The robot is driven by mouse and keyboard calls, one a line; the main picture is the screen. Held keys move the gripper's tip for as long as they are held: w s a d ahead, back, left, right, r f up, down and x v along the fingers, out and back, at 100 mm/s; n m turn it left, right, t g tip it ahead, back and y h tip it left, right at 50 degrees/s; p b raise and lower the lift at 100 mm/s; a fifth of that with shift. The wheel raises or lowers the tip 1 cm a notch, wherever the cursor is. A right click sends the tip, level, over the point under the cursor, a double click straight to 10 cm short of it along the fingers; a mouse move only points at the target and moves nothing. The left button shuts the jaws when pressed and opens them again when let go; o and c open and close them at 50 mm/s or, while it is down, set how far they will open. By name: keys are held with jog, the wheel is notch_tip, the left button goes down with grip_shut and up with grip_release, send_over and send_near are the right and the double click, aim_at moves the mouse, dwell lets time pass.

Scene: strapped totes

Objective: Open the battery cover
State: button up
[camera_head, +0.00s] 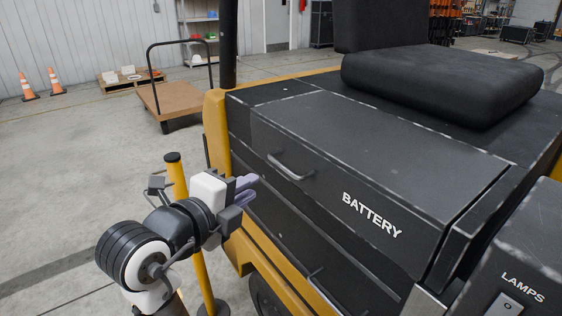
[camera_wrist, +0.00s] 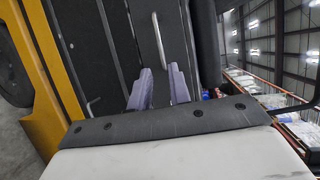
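The battery cover (camera_head: 385,160) is a black panel lettered BATTERY on the side of a yellow and black vehicle. It lies closed, flush with the body. Its grey bar handle (camera_head: 290,168) is on the front face, toward the left end. The handle also shows in the wrist view (camera_wrist: 160,38), beyond the fingertips. My gripper (camera_head: 248,191) is to the left of the handle in the head view, apart from it. In the wrist view its two purple fingers (camera_wrist: 162,84) stand apart with nothing between them.
A yellow post (camera_head: 177,170) stands behind my arm. A second handle (camera_head: 318,282) is lower on the vehicle. The black seat (camera_head: 440,80) sits behind the cover. A LAMPS panel (camera_head: 510,265) is at right. A flat cart (camera_head: 180,97) stands on the open floor at back left.

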aim_at(282, 168)
jog(key=p+x, duration=0.2)
jog(key=x, duration=1.1)
jog(key=shift+w+f+p, duration=0.1)
jog(key=shift+w+p, duration=0.05)
jog(key=shift+p, duration=0.25)
jog(key=shift+c, duration=0.5)
grip_shut()
